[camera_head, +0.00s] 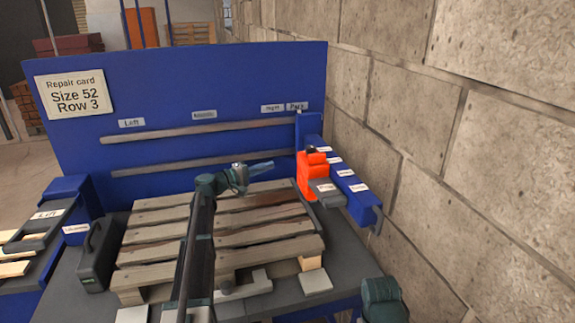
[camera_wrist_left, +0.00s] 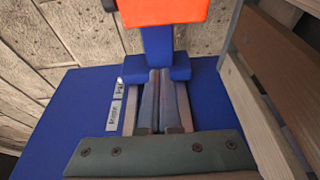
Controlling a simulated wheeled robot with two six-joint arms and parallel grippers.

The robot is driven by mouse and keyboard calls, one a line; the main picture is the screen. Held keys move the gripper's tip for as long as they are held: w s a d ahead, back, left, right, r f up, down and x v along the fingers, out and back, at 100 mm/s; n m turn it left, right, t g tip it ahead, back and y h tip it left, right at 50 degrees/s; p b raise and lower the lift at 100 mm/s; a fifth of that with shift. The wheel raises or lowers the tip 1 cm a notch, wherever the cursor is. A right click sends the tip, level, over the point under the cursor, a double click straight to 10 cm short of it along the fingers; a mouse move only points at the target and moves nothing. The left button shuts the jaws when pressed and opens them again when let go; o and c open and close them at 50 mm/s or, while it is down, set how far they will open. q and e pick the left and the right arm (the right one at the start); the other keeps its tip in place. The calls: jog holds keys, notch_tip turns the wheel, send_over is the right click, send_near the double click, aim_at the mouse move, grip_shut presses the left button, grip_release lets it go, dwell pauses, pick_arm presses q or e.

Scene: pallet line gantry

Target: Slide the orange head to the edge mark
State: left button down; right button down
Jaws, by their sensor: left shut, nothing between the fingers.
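The orange head (camera_head: 311,173), with a dark knob on top, sits along the left side of the blue rail (camera_head: 369,203), towards its far half. It also fills the top edge of the left wrist view (camera_wrist_left: 160,10). Several small white labels run along the rail top; their print is too small to read, so I cannot tell which is the edge mark. My left gripper (camera_head: 271,165) is shut and empty, above the pallet's far right part and apart from the head, pointing towards it. Its closed fingers show in the left wrist view (camera_wrist_left: 161,85). My right gripper is out of view.
A wooden pallet (camera_head: 160,234) lies on the grey table below my left arm. A blue backboard (camera_head: 220,75) stands behind, with a repair card (camera_head: 74,91) reading Size 52, Row 3. A stone wall (camera_head: 490,150) closes the right side. A dark case (camera_head: 97,257) stands left.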

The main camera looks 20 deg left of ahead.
aim_at(312, 190)
pick_arm(q)
jog(key=x, duration=0.9)
jog(key=s+d, duration=0.2)
jog(key=shift+s+d, duration=0.35)
jog(key=shift+d, duration=0.05)
jog(key=s+d, duration=0.3)
jog(key=s, duration=0.1)
jog(key=s+d, duration=0.3)
jog(key=s, duration=0.2)
jog(key=s+d, duration=0.3)
jog(key=s, duration=0.2)
jog(key=shift+s+d, duration=0.2)
jog(key=shift+d, duration=0.1)
jog(key=shift+s+d+f, duration=0.15)
jog(key=shift+s+d, duration=0.05)
